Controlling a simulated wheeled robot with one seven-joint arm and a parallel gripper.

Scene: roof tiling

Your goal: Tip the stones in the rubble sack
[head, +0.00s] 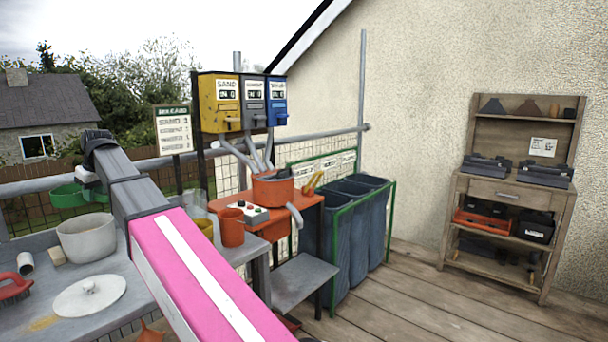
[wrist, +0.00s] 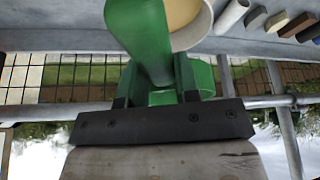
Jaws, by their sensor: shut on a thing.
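My gripper (wrist: 155,90) is shut on a green handled container (wrist: 145,35); its fingers sit on either side of the green part. In the head view the green container (head: 68,196) shows beyond the table's far left edge, below my wrist. I cannot see what is inside it, and no stones can be made out. Three dark blue-grey sacks (head: 340,205) stand open in a green frame (head: 391,225) at the middle right, far from my gripper. Signs above them are too small to read, so I cannot tell which is the rubble sack.
A pale pot (head: 86,237), a round lid (head: 89,296) and a red brush (head: 14,288) are on the grey table. An orange mixer stand (head: 275,190) with an orange cup (head: 231,227) stands between the table and the sacks. Wooden shelves (head: 508,190) stand right; the decking before them is clear.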

